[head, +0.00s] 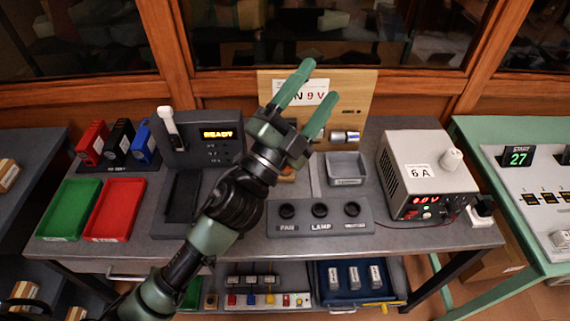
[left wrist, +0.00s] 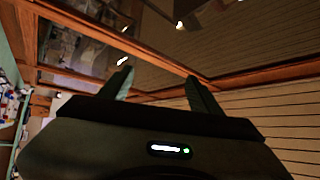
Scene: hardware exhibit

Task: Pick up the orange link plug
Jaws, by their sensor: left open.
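My left gripper (head: 314,84) reaches up over the middle of the table in the head view, in front of the wooden panel marked "N 9 V". Its two green fingers are spread with nothing between them. The left wrist view also shows the open fingers (left wrist: 160,78), with only window frames and a slatted wall beyond them. A small orange piece (head: 287,178) shows at the foot of the panel, mostly hidden behind my left gripper and wrist. I cannot tell whether it is the orange link plug. My right gripper is in neither view.
A grey open box (head: 346,166) and a panel with several dark knobs (head: 320,222) stand right of my arm. A power supply (head: 420,170) is further right. Green (head: 70,208) and red (head: 115,208) trays lie left. The lower shelf holds coloured parts and a blue tray (head: 327,297).

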